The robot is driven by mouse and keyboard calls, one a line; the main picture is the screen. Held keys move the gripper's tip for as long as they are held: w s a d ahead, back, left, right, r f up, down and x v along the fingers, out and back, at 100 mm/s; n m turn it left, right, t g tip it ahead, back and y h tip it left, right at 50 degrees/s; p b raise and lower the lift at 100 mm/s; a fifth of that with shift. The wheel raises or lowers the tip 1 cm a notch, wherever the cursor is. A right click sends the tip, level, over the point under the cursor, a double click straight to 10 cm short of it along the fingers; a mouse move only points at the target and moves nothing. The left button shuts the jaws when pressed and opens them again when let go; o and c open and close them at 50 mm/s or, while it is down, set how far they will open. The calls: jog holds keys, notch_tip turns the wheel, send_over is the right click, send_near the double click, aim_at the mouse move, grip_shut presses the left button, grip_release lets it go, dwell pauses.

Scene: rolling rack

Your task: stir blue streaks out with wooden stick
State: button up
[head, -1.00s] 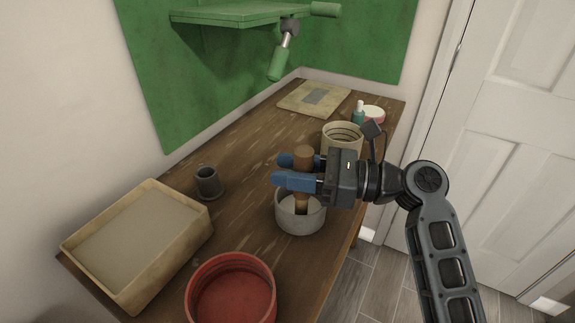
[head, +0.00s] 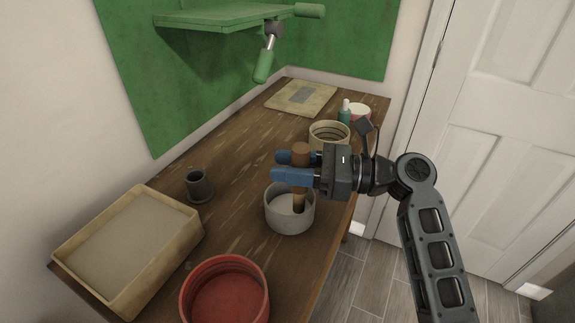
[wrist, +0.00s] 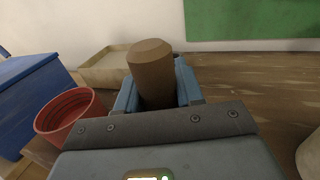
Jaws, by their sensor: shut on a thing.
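The wooden stick (head: 300,152) is a thick brown rod held upright in my gripper (head: 285,165), whose blue fingers are shut on it. Its lower end reaches down inside the grey round pot (head: 279,221), near the pot's right side. The pot holds pale grey contents (head: 284,205); I cannot make out any blue streaks there. In the wrist view the stick's top (wrist: 152,60) stands up between the blue fingers (wrist: 155,95). The pot is hidden in the wrist view.
A red tub (head: 226,290) stands at the front. A shallow cream tray (head: 185,240) is at the left, with a dark small cup (head: 198,186) beside it.

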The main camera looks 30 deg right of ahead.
jog(key=shift+w, duration=0.15)
jog(key=shift+w+p, duration=0.35)
jog(key=shift+w, duration=0.4)
jog(key=shift+a, duration=0.2)
jog(key=shift+p+x, duration=0.65)
jog(key=shift+x, duration=0.1)
jog(key=shift+s+a+r, duration=0.1)
jog(key=shift+a, duration=0.1)
